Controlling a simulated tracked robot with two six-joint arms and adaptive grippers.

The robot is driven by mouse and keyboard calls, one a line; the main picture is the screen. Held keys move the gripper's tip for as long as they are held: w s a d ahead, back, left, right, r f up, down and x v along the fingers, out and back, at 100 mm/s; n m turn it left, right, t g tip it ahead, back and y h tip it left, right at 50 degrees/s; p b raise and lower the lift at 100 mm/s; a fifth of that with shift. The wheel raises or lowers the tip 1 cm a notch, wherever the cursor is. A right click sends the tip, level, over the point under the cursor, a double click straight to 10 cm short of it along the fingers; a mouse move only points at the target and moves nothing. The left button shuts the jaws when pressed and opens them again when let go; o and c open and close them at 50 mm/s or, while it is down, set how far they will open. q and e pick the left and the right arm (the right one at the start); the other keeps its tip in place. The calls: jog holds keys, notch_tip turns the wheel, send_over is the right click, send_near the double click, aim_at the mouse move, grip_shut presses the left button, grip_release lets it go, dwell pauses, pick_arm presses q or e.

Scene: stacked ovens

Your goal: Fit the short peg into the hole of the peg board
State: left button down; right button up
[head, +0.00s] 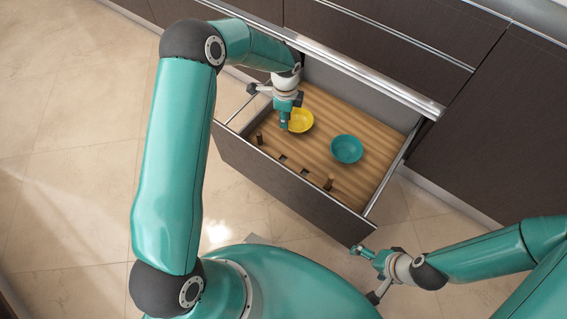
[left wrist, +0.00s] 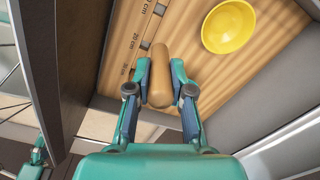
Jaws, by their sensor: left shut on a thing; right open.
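My left gripper (head: 284,122) is over the left part of the open drawer. In the left wrist view, it (left wrist: 160,82) is shut on a light wooden peg (left wrist: 158,70), which lies between its two fingers above the board. The wooden peg board (head: 345,112) fills the drawer floor; its bare surface also shows in the left wrist view (left wrist: 190,85). A row of dark holes (head: 305,171) runs near the drawer front, beside printed cm marks. A small upright peg (head: 328,184) stands towards the right of that row. My right gripper (head: 364,252) is open and empty, outside the drawer.
A yellow bowl (head: 300,120) sits on the board just right of my left gripper. A teal bowl (head: 347,149) sits farther right. The dark drawer front (head: 290,185) and metal side rails bound the space. Dark cabinets (head: 480,130) stand behind.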

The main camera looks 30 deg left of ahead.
pick_arm(q)
jog(key=shift+m, duration=0.7)
jog(key=shift+a+f+b, duration=0.15)
jog(key=shift+f+b, duration=1.35)
jog(key=shift+f, duration=3.95)
jog(key=shift+a+f+b, duration=0.1)
jog(key=shift+f+b, duration=1.35)
jog(key=shift+f, duration=4)
jog(key=shift+f, duration=0.1)
jog(key=c, duration=1)
grip_release()
jog(key=shift+c, duration=0.2)
jog(key=shift+r, duration=0.2)
notch_tip(320, 180, up, 12)
jog(key=p, duration=0.4)
jog(key=shift+s, duration=0.1)
